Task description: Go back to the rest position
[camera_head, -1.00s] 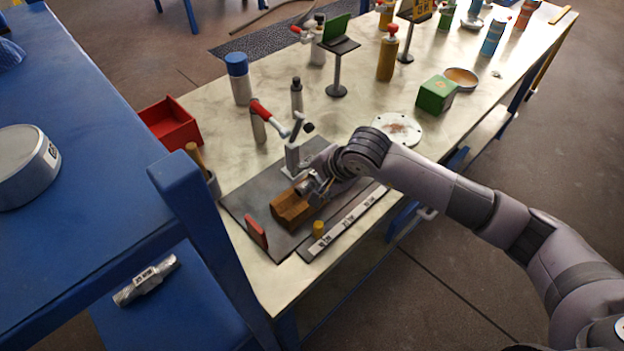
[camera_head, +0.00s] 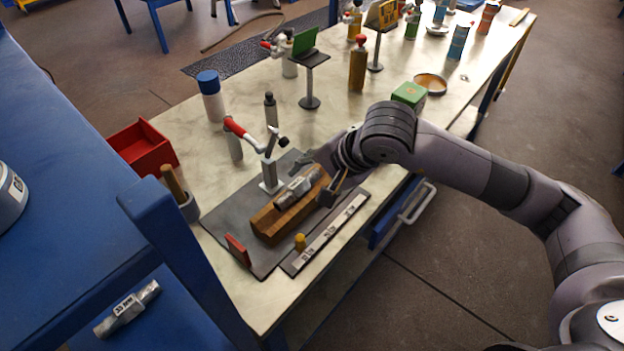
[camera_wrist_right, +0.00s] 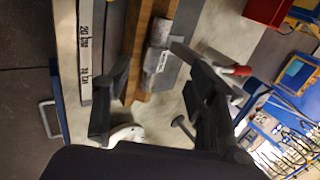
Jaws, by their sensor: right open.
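My right gripper (camera_head: 326,180) is open and empty. It hovers close to the right end of a wooden block (camera_head: 272,222). A grey metal piece (camera_head: 297,187) with a label lies on top of the block, apart from the fingers. In the right wrist view my two spread fingers (camera_wrist_right: 158,88) reach toward the metal piece (camera_wrist_right: 157,50) on the wooden block (camera_wrist_right: 136,40), with nothing held between them. My left gripper is not in view.
The block lies on a dark plate (camera_head: 228,218) beside a red-handled clamp (camera_head: 266,160) and a labelled strip (camera_head: 330,234). A red bin (camera_head: 146,150) and a green box (camera_head: 409,95) stand on the table. A blue bench (camera_head: 60,150) is at left.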

